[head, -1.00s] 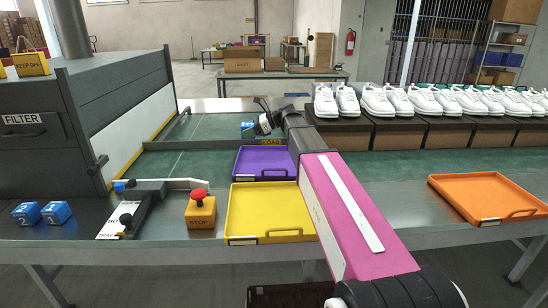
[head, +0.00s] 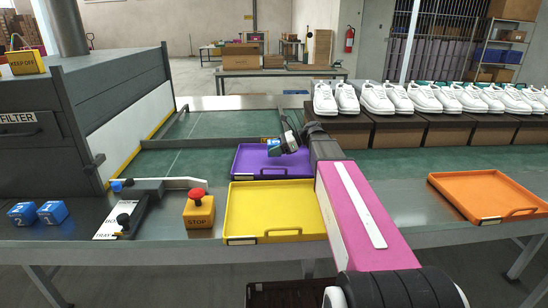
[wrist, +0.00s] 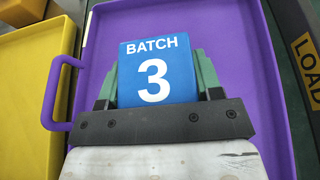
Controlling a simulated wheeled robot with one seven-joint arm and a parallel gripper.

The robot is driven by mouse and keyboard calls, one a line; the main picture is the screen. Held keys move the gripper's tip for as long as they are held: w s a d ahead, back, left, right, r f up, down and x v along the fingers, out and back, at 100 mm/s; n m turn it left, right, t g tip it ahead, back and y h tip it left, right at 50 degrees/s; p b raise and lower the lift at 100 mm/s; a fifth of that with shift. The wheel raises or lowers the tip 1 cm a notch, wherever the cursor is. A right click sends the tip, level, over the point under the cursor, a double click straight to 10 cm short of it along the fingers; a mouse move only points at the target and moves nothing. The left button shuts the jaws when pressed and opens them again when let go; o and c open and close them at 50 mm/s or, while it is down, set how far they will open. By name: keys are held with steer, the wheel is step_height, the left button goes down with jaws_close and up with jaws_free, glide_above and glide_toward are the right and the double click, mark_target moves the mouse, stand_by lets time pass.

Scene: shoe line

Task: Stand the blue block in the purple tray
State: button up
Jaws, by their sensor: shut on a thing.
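My gripper (head: 284,146) is shut on a blue block (head: 273,147), at the back part of the purple tray (head: 252,162) in the head view. In the wrist view the block (wrist: 157,70) shows its face with "BATCH 3" in white, between the green finger pads of my gripper (wrist: 157,88). The purple tray (wrist: 240,70) fills the ground behind it there. The block looks to be over the tray floor; whether it touches the floor I cannot tell. The tray holds nothing else that I can see.
A yellow tray (head: 270,210) lies in front of the purple one. An orange tray (head: 490,195) is at the right. Blue blocks marked 2 (head: 22,214) and 1 (head: 53,212) stand at the left. A red stop button (head: 197,193) is beside the yellow tray.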

mark_target(274, 162)
steer(key=shift+f, duration=1.8)
steer(key=shift+f, duration=0.15)
steer(key=o, duration=1)
steer(key=shift+d+r, duration=0.1)
steer(key=shift+r, duration=0.1)
steer(key=v, duration=1.1)
steer(key=shift+d+r, duration=0.1)
steer(key=shift+d, duration=0.3)
